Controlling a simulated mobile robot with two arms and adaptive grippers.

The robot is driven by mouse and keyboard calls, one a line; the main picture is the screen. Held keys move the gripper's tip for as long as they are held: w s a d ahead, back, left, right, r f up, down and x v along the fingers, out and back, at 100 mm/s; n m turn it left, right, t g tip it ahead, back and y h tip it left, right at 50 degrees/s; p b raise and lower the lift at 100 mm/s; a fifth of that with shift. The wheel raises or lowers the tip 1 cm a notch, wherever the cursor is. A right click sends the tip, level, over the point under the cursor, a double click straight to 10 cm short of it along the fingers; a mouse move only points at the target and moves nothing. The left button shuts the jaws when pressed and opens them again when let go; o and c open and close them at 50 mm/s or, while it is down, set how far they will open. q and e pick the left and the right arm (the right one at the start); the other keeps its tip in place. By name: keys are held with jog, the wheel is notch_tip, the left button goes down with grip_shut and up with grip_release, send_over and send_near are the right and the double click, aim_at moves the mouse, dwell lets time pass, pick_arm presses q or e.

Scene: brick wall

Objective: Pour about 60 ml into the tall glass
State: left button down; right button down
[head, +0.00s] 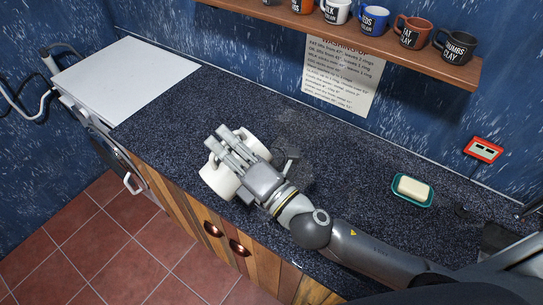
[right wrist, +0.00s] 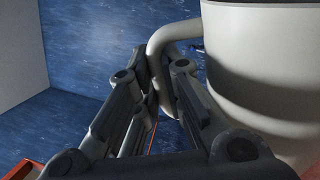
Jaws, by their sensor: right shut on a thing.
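A white jug-like vessel with a looped handle fills the right side of the right wrist view (right wrist: 265,70). My right gripper (head: 230,150) is shut on its handle; the fingers close around the handle in the right wrist view (right wrist: 165,95). In the head view, white rounded parts (head: 217,182) show on both sides of the fingers, above the front of the dark counter. I cannot tell whether they are one vessel or two. The vessel's contents are hidden. I cannot make out a tall glass; a faint smudgy patch shows on the counter behind the gripper. My left gripper is out of view.
The dark speckled counter (head: 170,125) is clear left of the gripper, up to a white-topped appliance (head: 125,75). A soap bar (head: 413,187) lies in a teal dish (head: 398,197) at right. Several mugs stand on a wooden shelf (head: 400,52) above.

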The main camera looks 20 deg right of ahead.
aim_at(214, 169)
jog(key=a+f+n, duration=0.1)
jog(key=s+a+f+n, duration=0.1)
jog(key=f+n, duration=0.1)
jog(key=a+f+n, duration=0.1)
jog(key=n, duration=0.1)
jog(key=shift+s+a+f+g+y, duration=0.1)
jog(key=shift+s+f+g+y, duration=0.05)
jog(key=shift+s+g+y, duration=0.2)
jog(key=shift+s+a+f+n+g, duration=0.15)
jog(key=shift+a+f+n, duration=0.15)
jog(key=shift+f+n, duration=0.15)
jog(key=shift+w+a+f+n+g, duration=0.1)
jog(key=shift+a+f+n, duration=0.15)
jog(key=shift+f+n, duration=0.15)
jog(key=shift+f, duration=0.15)
dwell(0.8)
jog(key=s+a+f+n+g, duration=0.1)
jog(key=s+a+f+n, duration=0.2)
jog(key=a+f+n, duration=0.3)
jog(key=shift+a+f+n+g, duration=0.35)
jog(key=shift+f+n, duration=1)
jog(key=shift+f, duration=1)
jog(key=shift+d, duration=0.1)
